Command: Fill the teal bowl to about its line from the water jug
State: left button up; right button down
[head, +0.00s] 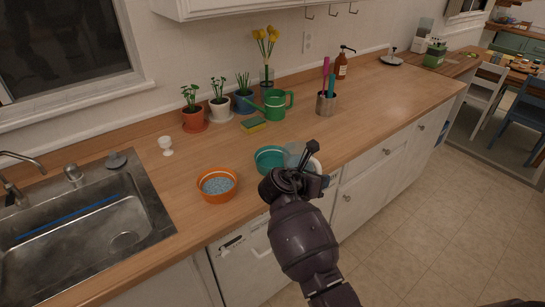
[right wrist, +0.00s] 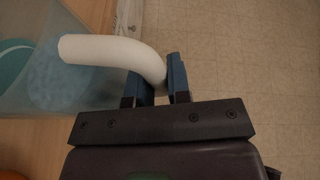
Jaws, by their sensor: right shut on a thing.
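The teal bowl (head: 266,156) sits on the wooden counter, partly hidden behind the jug and my right gripper. The clear water jug (head: 295,151) is just right of the bowl, overlapping it in the head view; I cannot tell whether it touches the counter. My right gripper (head: 312,180) is shut on the jug's white handle. In the right wrist view, the blue fingertips (right wrist: 163,82) pinch the white handle (right wrist: 105,50), and the clear jug wall (right wrist: 60,85) with bluish contents lies left. The bowl's water level and line cannot be made out. My left gripper is not in view.
An orange bowl (head: 217,187) with blue-grey contents stands left of the teal bowl. A utensil cup (head: 326,104) stands right.

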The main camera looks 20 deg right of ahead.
aim_at(299, 155)
jog(key=shift+w+a+r+n+g, duration=0.1)
jog(key=shift+w+r+n+g, duration=0.25)
jog(key=shift+r, duration=0.2)
dwell(0.6)
jog(key=shift+w+a+r+n+g, duration=0.25)
jog(key=shift+w+r+n+g, duration=0.1)
jog(key=shift+w+r+n, duration=0.3)
dwell(1.2)
jog(key=shift+w+a+r+n+g+h, duration=0.1)
jog(key=shift+w+r+n+g+h, duration=0.15)
jog(key=shift+w, duration=0.2)
jog(key=shift+w+a+r+n+g+h, duration=0.15)
jog(key=shift+w+r+g, duration=0.1)
jog(key=shift+w, duration=0.2)
dwell(0.9)
jog(key=shift+w+a+r+n+g+h, duration=0.15)
jog(key=shift+w+r+n+g, duration=0.15)
jog(key=shift+w+n, duration=0.25)
jog(key=shift+w+a+r+n+g+h, duration=0.1)
jog(key=shift+w+r+n+g+h, duration=0.05)
jog(key=shift+w+n+g, duration=0.35)
dwell(1.1)
jog(key=shift+w+a+r+n, duration=0.1)
jog(key=shift+w+r+n, duration=0.25)
jog(key=shift+n, duration=0.1)
dwell(0.6)
